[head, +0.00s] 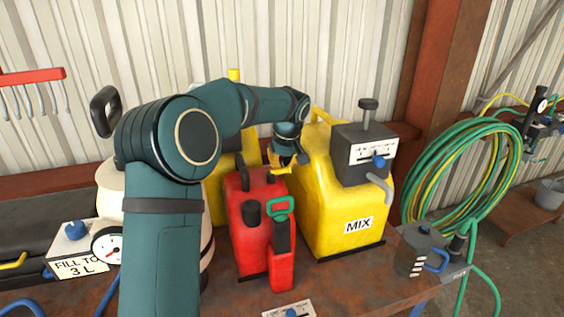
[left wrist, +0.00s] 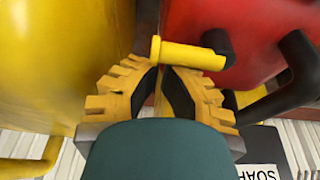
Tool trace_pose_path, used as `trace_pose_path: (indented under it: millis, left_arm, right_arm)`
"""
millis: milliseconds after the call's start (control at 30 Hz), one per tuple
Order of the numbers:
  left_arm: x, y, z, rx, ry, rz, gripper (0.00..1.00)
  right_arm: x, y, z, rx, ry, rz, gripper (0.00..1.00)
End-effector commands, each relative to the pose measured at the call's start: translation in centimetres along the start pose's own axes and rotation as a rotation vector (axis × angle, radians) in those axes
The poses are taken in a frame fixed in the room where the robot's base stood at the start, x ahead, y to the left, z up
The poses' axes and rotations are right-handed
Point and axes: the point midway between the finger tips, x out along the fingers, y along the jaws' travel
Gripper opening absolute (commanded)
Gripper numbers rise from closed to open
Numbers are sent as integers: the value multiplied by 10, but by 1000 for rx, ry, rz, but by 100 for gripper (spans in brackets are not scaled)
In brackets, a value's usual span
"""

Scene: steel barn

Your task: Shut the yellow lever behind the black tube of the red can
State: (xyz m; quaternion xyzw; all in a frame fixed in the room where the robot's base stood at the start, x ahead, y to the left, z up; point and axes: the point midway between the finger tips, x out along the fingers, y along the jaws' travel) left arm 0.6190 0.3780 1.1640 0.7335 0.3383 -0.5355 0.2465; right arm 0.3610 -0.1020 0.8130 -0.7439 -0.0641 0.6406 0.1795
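The red can (head: 248,238) stands on the bench in front of a yellow can; it also shows in the wrist view (left wrist: 250,22). Its yellow lever (head: 280,170) sits at its back and sticks out sideways; in the wrist view the lever (left wrist: 190,54) lies just beyond my fingertips. A curved black tube (left wrist: 290,82) is right of the lever there. My left gripper (head: 289,160) is above the can's back; its fingers (left wrist: 160,78) are close together, with nothing seen held between them. Lever contact cannot be told. My right gripper is not in view.
The yellow MIX can (head: 323,225) with a grey box (head: 362,152) stands close right of my gripper. A grey jug (head: 418,250) stands near the bench's right end, below a coiled hose (head: 460,175).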

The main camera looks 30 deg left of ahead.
Motion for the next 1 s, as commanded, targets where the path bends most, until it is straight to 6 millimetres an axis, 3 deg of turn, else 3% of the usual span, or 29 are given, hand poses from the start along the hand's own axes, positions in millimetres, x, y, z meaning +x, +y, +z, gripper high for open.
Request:
trace_pose_path:
  millis: [1000]
  left_arm:
    - [-2,3,5,130,1,42,0]
  right_arm:
    - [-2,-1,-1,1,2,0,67]
